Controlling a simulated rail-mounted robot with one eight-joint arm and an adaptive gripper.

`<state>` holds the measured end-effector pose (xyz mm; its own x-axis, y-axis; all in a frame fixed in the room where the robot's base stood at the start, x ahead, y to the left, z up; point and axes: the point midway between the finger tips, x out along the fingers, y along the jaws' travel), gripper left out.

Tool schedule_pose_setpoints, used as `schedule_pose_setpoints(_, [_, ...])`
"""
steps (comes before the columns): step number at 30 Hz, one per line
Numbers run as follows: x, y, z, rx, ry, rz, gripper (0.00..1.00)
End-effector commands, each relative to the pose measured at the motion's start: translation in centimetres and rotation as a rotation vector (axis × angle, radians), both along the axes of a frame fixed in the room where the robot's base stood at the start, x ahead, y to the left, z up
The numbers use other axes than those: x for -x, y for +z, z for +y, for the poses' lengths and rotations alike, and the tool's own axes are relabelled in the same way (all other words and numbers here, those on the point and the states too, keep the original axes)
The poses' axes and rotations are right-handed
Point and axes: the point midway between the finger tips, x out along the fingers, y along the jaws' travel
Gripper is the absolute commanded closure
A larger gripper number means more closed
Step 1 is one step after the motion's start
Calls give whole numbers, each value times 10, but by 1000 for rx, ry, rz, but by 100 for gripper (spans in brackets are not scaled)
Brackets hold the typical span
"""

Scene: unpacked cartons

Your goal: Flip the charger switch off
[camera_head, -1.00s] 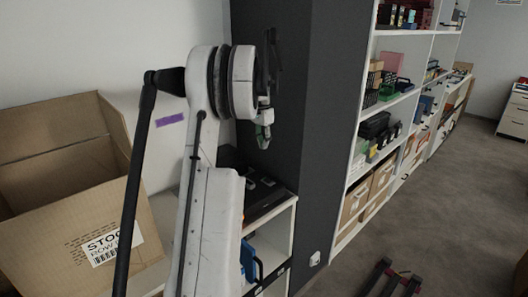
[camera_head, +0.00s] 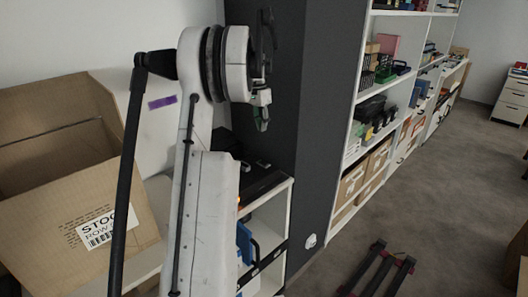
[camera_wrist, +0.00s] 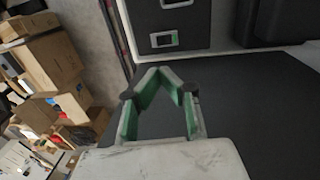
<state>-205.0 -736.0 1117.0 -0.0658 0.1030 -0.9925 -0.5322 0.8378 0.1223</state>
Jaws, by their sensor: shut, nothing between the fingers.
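A black boxy unit (camera_wrist: 190,22) is at the top of the wrist view. On its face are a small light-framed element with a greenish part (camera_wrist: 164,40) and another light-framed one cut by the top edge. I cannot tell which is the charger switch or its position. In the head view, black items (camera_head: 262,182) lie on top of a white shelf unit, partly behind my arm. My gripper (camera_wrist: 158,74) has green inner pads, is shut and empty, and appears below the unit. In the head view my gripper (camera_head: 262,112) hangs above the shelf, near the dark pillar.
A dark pillar (camera_head: 318,110) stands right of the shelf. An open carton (camera_head: 80,190) sits at the left. White shelving (camera_head: 352,130) with goods runs along the right wall. A dark frame (camera_head: 382,272) lies on the floor. Several cartons (camera_wrist: 50,55) fill the wrist view's left side.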

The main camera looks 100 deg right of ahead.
Motion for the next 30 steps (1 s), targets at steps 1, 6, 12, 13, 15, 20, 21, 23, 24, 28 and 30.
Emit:
schedule_pose_setpoints(1, [0,-3,0,0,0,0,100])
schedule_pose_setpoints(6, [2,-23,2,0,0,0,100])
schedule_pose_setpoints(12, [4,-60,6,0,0,0,100])
schedule_pose_setpoints(13, [5,-66,7,0,0,0,100])
schedule_pose_setpoints(15, [6,-79,8,0,0,0,100])
schedule_pose_setpoints(20, [7,-106,11,0,0,0,100])
schedule_pose_setpoints(21, [7,-112,11,0,0,0,100])
schedule_pose_setpoints(23, [8,-119,12,0,0,0,100])
schedule_pose_setpoints(24, [8,-123,13,0,0,0,100])
schedule_pose_setpoints(28, [9,-133,13,0,0,0,100])
schedule_pose_setpoints(30, [9,-136,14,0,0,0,100])
